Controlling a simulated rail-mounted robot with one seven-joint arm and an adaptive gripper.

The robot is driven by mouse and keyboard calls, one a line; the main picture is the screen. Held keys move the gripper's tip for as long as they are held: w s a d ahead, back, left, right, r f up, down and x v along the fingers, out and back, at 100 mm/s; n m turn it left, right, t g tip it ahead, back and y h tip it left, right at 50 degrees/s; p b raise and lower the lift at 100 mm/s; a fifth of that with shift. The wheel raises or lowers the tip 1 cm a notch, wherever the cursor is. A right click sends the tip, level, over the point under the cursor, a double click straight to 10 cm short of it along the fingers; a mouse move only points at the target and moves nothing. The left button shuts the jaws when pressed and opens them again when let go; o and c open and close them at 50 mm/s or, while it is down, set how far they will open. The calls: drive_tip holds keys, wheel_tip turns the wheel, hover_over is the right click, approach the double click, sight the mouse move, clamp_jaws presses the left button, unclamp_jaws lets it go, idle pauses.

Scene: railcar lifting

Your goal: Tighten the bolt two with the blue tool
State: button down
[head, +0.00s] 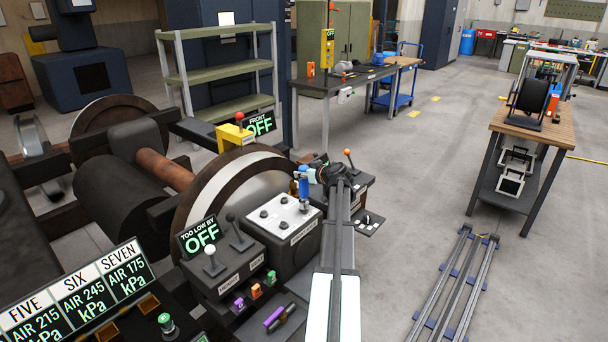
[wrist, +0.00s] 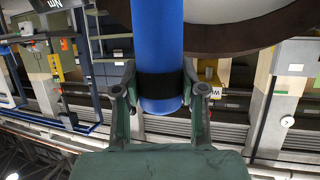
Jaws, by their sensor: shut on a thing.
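My gripper (head: 318,174) is shut on the blue tool (head: 304,187), which stands roughly upright at the right edge of a white plate (head: 276,222). The plate tops a dark box and carries several dark bolts (head: 285,224). The tool's lower end is close above or on the bolt at the plate's right back; I cannot tell whether they touch. I cannot read which bolt is number two. In the wrist view the fingers (wrist: 160,88) clasp the blue shaft (wrist: 158,35) from both sides at a black band.
A lever panel (head: 230,262) with coloured tags stands left of the bolt box. A large wheel (head: 225,190) is behind it. A green "OFF" display (head: 199,236) and kPa displays (head: 75,295) are at left. A workbench (head: 545,130) and floor rails (head: 455,285) are at right.

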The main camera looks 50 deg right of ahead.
sight(304, 167)
drive_tip(key=shift+f+b, duration=1.25)
drive_tip(key=shift+b, duration=0.4)
idle(2.4)
drive_tip(key=shift+r, duration=0.2)
drive_tip(key=shift+r+p, duration=0.45)
drive_tip(key=shift+r, duration=2.95)
